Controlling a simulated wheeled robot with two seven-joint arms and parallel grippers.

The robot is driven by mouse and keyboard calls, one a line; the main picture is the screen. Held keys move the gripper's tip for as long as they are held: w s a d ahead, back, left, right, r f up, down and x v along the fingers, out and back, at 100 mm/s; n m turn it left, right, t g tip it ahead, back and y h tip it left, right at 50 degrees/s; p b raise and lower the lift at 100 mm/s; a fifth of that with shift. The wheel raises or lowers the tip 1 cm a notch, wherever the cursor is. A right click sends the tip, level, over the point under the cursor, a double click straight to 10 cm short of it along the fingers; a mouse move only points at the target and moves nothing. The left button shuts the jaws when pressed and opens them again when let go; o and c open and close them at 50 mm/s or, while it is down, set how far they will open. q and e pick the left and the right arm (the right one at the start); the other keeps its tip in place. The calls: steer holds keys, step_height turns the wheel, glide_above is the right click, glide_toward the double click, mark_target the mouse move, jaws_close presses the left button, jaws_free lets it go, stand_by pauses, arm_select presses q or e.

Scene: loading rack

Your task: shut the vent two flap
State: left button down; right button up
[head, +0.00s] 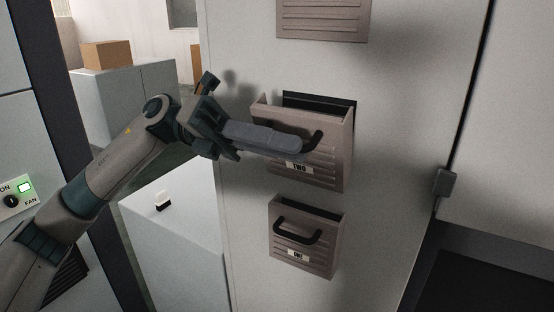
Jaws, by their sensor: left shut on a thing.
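The vent two flap (335,165) is a brown-grey louvred panel labelled TWO on the tall pale cabinet. It is tilted out from the cabinet face, with side walls showing and a dark opening (330,104) behind its top. My left gripper (300,146) reaches in from the left in front of this flap. Its long grey fingers are shut on the flap's black handle (318,138) and hide part of it. My right gripper is not in view.
The vent one flap (290,258) below, with a black handle, also stands out from the cabinet. Another louvred panel (320,18) is above. A white block (165,240) with a small black-and-white item (162,201) stands left. A fan switch panel (17,197) is far left.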

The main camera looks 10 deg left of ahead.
mark_target(292, 113)
arm_select(q)
steer(key=shift+w+d+r+b, duration=0.35)
steer(key=shift+w+r, duration=0.4)
steer(key=shift+w, duration=0.15)
steer(key=shift+w+d+r+b, duration=0.2)
steer(key=shift+w+r+b, duration=0.1)
steer(key=shift+w+r, duration=0.5)
steer(key=c, duration=2)
jaws_free()
steer(key=shift+c, duration=0.2)
steer(key=shift+o, duration=1)
steer(key=shift+s+a, duration=0.1)
steer(key=shift+s, duration=0.1)
steer(key=shift+f, duration=0.1)
steer(key=shift+w+f, duration=0.1)
steer(key=shift+w, duration=0.05)
